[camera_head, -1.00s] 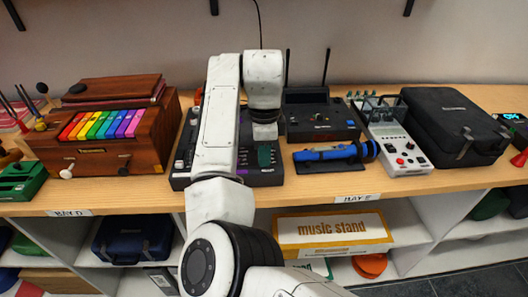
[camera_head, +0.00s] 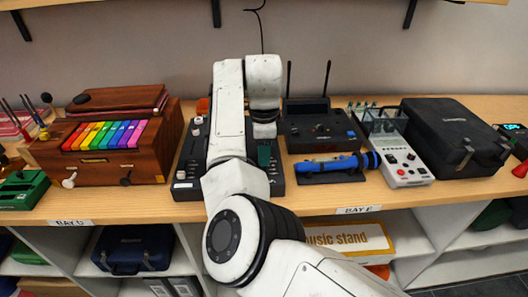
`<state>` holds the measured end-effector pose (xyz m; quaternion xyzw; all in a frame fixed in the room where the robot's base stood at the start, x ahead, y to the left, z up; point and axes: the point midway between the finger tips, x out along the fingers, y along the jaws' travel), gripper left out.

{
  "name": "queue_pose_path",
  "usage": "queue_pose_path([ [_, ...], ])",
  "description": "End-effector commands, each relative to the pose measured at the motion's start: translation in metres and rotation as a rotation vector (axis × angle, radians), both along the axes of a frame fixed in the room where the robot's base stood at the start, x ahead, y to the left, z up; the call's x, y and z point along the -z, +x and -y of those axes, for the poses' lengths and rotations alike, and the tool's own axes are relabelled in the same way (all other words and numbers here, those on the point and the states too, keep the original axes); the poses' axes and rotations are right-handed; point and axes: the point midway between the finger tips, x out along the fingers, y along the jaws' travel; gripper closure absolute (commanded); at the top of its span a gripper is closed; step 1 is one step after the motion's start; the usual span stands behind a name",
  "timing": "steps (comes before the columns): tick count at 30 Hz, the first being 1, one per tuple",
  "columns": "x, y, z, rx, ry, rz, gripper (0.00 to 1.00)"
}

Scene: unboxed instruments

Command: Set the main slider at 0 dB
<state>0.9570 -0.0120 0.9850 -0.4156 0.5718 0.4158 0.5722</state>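A black mixer (camera_head: 187,170) with small knobs and sliders lies on the wooden shelf top, below my arm. My white arm covers its middle, so the main slider and its scale cannot be made out. My gripper (camera_head: 264,156) points down over the right part of the mixer. Only a dark green piece at its end shows, and I cannot tell whether the fingers are open or touch anything.
A wooden box with rainbow keys (camera_head: 105,136) stands to the left.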

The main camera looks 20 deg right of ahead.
Motion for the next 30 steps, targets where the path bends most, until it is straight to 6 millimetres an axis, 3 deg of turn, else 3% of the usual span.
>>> queue_pose_path([
  [4,0.0,0.0,0.0,0.0,0.0,0.0,0.58],
  [14,-0.004,0.0,0.0,0.001,0.0,0.0,0.57],
  [30,-0.095,0.001,0.0,0.0,0.001,0.001,0.57],
])
